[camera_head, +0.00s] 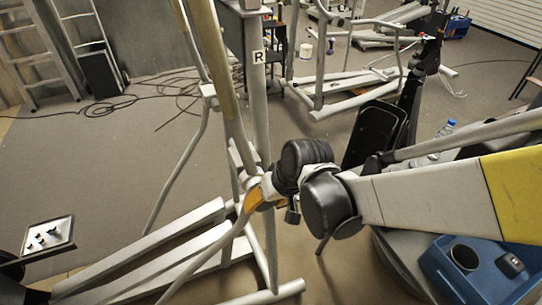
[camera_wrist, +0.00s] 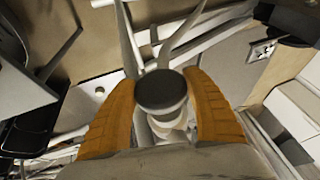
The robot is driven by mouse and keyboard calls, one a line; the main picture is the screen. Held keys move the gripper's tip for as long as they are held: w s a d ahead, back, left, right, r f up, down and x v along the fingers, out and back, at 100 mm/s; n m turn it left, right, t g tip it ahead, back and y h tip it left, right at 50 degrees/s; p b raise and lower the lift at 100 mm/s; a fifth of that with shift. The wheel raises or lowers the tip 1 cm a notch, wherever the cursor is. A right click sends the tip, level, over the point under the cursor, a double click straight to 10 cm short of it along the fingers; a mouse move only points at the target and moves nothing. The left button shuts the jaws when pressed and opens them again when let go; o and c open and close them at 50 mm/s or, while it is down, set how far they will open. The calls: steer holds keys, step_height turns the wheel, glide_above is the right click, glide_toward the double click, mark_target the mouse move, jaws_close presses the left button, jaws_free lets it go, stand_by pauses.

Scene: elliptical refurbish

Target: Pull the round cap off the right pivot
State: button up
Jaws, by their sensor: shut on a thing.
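The round dark grey cap (camera_wrist: 162,90) sits between the two orange fingers of my gripper (camera_wrist: 161,82) in the wrist view, one finger on each side. My gripper is shut on the cap. The pale pivot (camera_wrist: 170,124) of the elliptical shows directly behind and below the cap. I cannot tell whether there is a gap between them. In the head view my gripper (camera_head: 258,197) is at the pivot on the upright marked R (camera_head: 258,57). The cap is hidden there by my wrist and fingers.
The elliptical's long pale rails (camera_head: 150,262) run along the floor at lower left. A tray with small dark parts (camera_head: 47,236) is at far left. A blue container (camera_head: 440,268) is at lower right. Black cables (camera_head: 100,108) lie on the floor behind. A ladder (camera_head: 38,50) leans at back left.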

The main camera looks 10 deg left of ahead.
steer(key=shift+s+d, duration=0.6)
steer(key=shift+s, duration=0.35)
steer(key=shift+s+d, duration=0.55)
steer(key=shift+s, duration=0.4)
